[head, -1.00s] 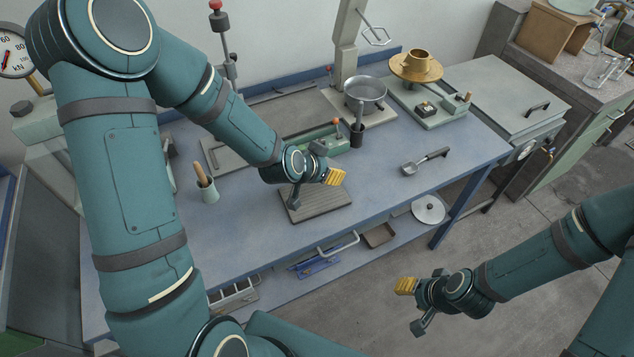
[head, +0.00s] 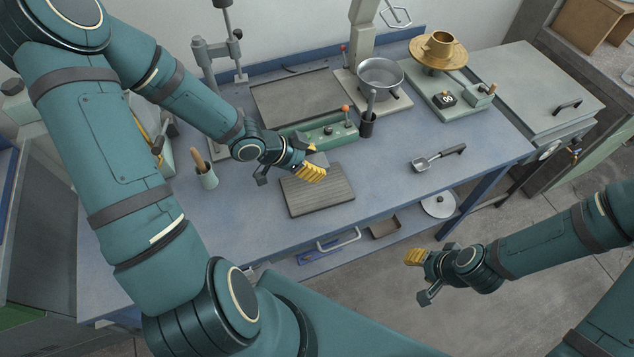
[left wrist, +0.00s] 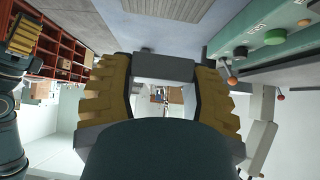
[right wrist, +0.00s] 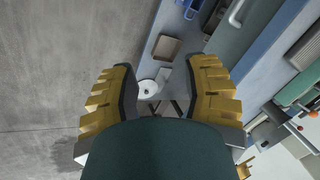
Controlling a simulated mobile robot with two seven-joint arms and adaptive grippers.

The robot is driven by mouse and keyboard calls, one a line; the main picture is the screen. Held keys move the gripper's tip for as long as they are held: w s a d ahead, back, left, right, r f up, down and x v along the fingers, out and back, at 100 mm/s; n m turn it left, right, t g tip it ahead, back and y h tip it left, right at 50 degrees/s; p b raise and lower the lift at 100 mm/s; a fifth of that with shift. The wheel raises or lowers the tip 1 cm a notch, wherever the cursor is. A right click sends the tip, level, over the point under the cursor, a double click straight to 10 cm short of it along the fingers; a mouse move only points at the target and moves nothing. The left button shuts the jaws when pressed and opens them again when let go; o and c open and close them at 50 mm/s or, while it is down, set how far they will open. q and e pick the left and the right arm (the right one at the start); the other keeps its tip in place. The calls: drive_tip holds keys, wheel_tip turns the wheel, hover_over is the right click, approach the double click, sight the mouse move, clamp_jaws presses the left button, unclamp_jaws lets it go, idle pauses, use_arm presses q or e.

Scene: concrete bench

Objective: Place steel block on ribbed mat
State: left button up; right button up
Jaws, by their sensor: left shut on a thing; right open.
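The ribbed mat (head: 318,196) is a dark grey, grooved plate lying flat near the front of the blue bench. Its grooved surface also shows at the top of the left wrist view (left wrist: 182,10). My left gripper (head: 314,172) is at the mat's back edge in the head view. It is shut on the steel block (left wrist: 163,68), a plain grey block between the yellow fingertips. In the head view the fingers mostly hide the block. I cannot tell its exact height over the mat. My right gripper (right wrist: 160,82) is open and empty, out in front of the bench over the floor.
A green control box (head: 322,132) with knobs stands just behind the mat. A cup with a wooden handle (head: 205,172) is to the left. A dark cup (head: 368,122) and a scoop (head: 438,158) are to the right. Bare bench lies between mat and scoop.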

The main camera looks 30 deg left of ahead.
use_arm(q)
drive_tip(key=b, duration=0.3)
hover_over(320, 186)
drive_tip(key=s+a, duration=0.1)
wheel_tip(320, 186, down, 5)
drive_tip(key=shift+s+a+f, duration=0.1)
drive_tip(key=shift+a+f, duration=0.05)
drive_tip(key=shift+f+b, duration=0.95)
drive_tip(key=shift+f, duration=1.05)
use_arm(e)
drive_tip(key=shift+g, duration=0.3)
drive_tip(key=shift+s+a+f, duration=0.1)
drive_tip(key=shift+s+f, duration=0.2)
drive_tip(key=shift+f, duration=0.6)
drive_tip(key=shift+s+f, duration=0.3)
drive_tip(key=shift+f, duration=0.65)
drive_tip(key=shift+s+a+f, duration=0.1)
drive_tip(key=shift+s+f, duration=0.2)
drive_tip(key=shift+f, duration=0.6)
use_arm(q)
drive_tip(key=shift+f, duration=0.1)
drive_tip(key=shift+f, duration=0.1)
drive_tip(key=o, duration=1.3)
drive_tip(key=shift+c, duration=0.2)
use_arm(e)
drive_tip(key=shift+f, duration=0.1)
